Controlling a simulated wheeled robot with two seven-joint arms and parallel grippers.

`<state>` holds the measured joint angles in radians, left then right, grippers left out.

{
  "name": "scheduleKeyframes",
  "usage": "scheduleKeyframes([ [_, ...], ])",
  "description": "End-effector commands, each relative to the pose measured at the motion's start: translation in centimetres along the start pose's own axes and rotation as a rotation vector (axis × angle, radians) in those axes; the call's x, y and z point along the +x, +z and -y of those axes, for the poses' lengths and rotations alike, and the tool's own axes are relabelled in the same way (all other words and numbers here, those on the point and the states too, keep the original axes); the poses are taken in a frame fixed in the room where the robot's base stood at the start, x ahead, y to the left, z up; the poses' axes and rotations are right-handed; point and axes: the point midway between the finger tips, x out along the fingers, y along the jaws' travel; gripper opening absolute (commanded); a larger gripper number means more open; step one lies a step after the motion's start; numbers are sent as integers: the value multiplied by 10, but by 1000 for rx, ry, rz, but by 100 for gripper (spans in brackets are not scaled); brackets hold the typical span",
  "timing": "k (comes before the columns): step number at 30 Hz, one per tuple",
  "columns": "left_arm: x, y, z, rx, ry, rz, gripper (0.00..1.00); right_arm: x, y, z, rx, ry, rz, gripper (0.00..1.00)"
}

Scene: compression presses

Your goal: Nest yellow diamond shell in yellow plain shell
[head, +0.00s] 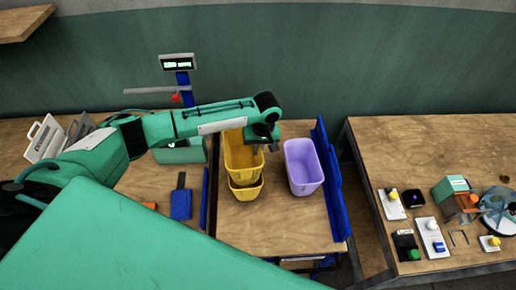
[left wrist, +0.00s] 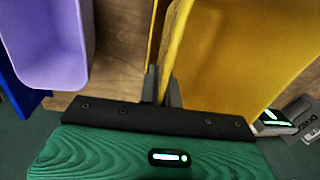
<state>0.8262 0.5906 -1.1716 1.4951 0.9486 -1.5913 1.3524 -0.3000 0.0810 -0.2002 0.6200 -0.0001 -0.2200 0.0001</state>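Two yellow shells stand close together at the middle of the table in the head view. The rear, larger-looking yellow shell (head: 240,158) is partly covered by my left arm. The front yellow shell (head: 246,191) shows only its near part below it, and I cannot tell how far one sits inside the other. No diamond mark is visible, so I cannot tell which is which. My left gripper (head: 262,148) is at the rear shell's right rim. In the left wrist view its fingers (left wrist: 162,88) close on a yellow wall (left wrist: 240,50). My right gripper is not in view.
A lilac bin (head: 304,167) stands right of the yellow shells, with a blue rail (head: 330,180) beyond it. A blue clipboard-like item (head: 181,204) lies to the left. The front of the middle table (head: 285,230) is clear. The right table holds several small devices.

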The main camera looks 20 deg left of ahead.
Motion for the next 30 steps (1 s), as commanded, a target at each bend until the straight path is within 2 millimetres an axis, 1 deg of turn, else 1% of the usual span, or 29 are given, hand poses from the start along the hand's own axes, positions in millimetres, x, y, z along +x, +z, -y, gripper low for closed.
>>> scheduleKeyframes([
  [5, 2, 0, 0, 0, 0, 0, 0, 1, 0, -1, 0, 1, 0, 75],
  [21, 23, 0, -3, -1, -1, 0, 0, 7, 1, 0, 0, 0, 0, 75],
  [30, 25, 0, -3, -1, 0, 0, 0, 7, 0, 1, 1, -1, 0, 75],
])
